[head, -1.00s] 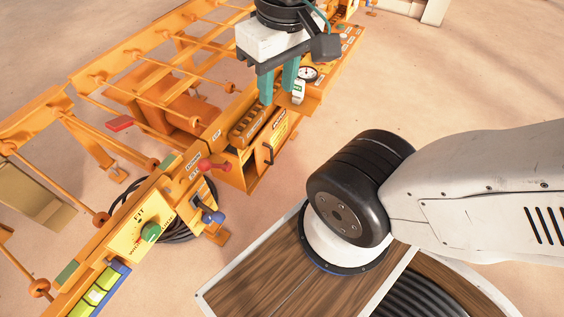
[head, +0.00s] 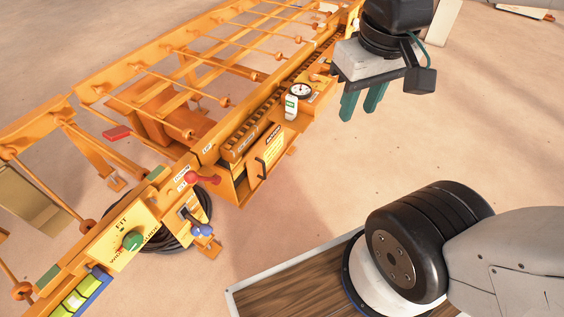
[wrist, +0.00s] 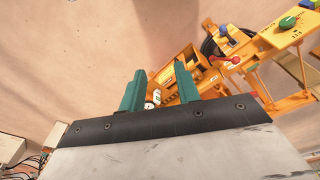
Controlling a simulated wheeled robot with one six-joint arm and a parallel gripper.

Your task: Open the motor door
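The motor door (head: 265,160) is an orange panel with a yellow label and a dark handle (head: 260,169), on the side of the orange machine (head: 225,150). It appears nearly closed; a dark opening shows along its top left. My gripper (head: 361,107) hangs to the right of the door and machine, its two teal fingers apart and empty, touching nothing. In the wrist view the gripper (wrist: 158,85) shows its fingers spread, with the machine (wrist: 190,60) beyond them.
A round gauge (head: 300,91) sits on the machine above the door's right side. A red-knobbed lever (head: 192,177), a blue-knobbed lever (head: 203,230) and a green knob (head: 132,241) lie to the left. The sandy floor right of the door is clear.

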